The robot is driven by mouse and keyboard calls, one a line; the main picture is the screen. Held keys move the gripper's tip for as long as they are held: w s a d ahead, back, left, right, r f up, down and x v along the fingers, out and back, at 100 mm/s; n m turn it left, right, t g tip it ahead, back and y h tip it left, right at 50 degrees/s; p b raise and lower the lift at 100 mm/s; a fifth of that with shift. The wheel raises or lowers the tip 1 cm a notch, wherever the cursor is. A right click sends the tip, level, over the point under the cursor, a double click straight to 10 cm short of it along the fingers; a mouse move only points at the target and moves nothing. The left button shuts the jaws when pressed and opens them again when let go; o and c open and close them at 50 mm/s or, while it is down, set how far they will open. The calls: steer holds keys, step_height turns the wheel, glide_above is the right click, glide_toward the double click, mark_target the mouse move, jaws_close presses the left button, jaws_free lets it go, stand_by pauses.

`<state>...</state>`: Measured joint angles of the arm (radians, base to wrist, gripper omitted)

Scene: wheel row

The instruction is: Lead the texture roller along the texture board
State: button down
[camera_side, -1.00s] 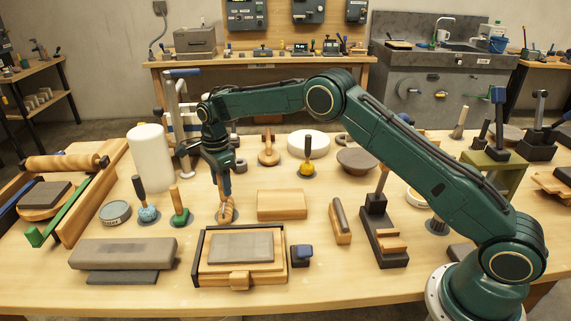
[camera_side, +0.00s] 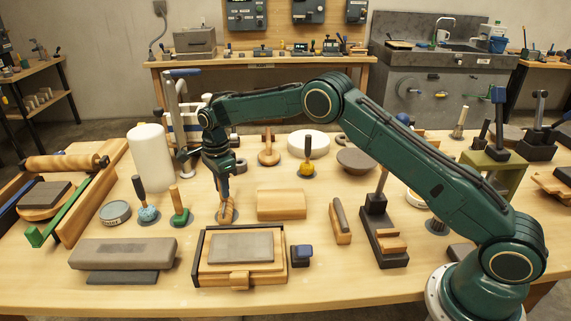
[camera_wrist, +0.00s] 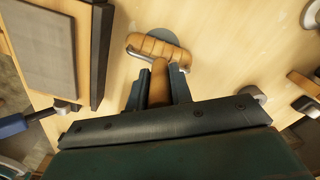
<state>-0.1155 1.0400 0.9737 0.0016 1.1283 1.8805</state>
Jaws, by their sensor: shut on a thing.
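The texture roller (camera_side: 227,212) is a ribbed wooden cylinder in a metal fork with a wooden handle. It sits over a small grey disc on the table. My gripper (camera_side: 224,190) points down and is shut on its handle. In the wrist view the handle stands between the two fingers of my gripper (camera_wrist: 159,92), with the ribbed roller (camera_wrist: 157,47) just beyond. The texture board appears to be the wooden board (camera_side: 210,267) in a black frame, with a grey slab on it, in front of the roller. Part of the board (camera_wrist: 83,40) shows at left in the wrist view.
A wooden block (camera_side: 282,205) lies right of the roller. A green-based tool (camera_side: 180,215) and a blue-based tool (camera_side: 147,210) stand to its left. A long grey block (camera_side: 122,252) lies left of the board.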

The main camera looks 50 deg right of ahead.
steer(key=shift+r, duration=0.15)
steer(key=shift+r, duration=3.4)
steer(key=shift+r, duration=0.15)
steer(key=shift+r, duration=2.35)
steer(key=shift+s, duration=0.1)
steer(key=s+a, duration=0.2)
steer(key=s, duration=1.9)
steer(key=shift+a+f, duration=0.15)
steer(key=shift+a, duration=0.15)
